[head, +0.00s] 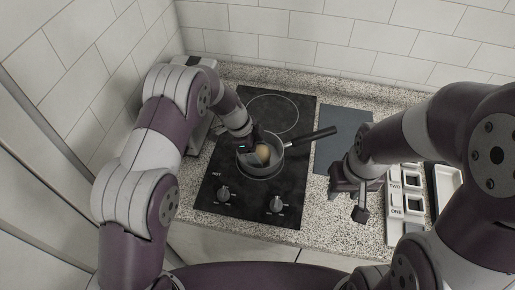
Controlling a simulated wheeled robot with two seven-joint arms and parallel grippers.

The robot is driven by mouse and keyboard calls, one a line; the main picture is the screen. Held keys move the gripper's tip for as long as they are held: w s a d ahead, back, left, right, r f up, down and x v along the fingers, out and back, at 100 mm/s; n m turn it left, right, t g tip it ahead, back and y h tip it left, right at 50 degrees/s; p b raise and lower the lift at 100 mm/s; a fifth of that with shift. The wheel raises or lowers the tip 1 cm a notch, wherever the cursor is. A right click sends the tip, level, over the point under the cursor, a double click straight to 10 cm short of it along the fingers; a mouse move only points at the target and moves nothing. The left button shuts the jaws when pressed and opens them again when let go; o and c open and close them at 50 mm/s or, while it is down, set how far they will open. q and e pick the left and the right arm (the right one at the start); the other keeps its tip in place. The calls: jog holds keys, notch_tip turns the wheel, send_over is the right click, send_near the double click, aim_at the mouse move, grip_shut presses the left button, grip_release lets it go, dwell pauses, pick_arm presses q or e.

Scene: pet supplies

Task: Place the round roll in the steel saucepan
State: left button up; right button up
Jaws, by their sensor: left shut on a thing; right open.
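The steel saucepan (268,172) sits on the black cooktop, on its front burner area, with its dark handle (313,136) pointing to the upper right. The round roll (263,152) is a small tan ball seen at the pan's opening. My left gripper (257,155) reaches down over the pan and is shut on the roll. The gripper hides part of the roll and of the pan's left side. I cannot tell whether the roll touches the pan's bottom. My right gripper (354,198) is open and empty over the counter, right of the cooktop.
The black cooktop (215,185) has two knobs at its front. A dark grey mat (340,130) lies right of it. A white holder (395,205) with labelled compartments and a white tray (443,185) stand further right. Tiled walls close the back and left.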

pick_arm(q)
jog(key=shift+f, duration=0.1)
jog(key=o, duration=0.7)
jog(key=shift+o, duration=0.2)
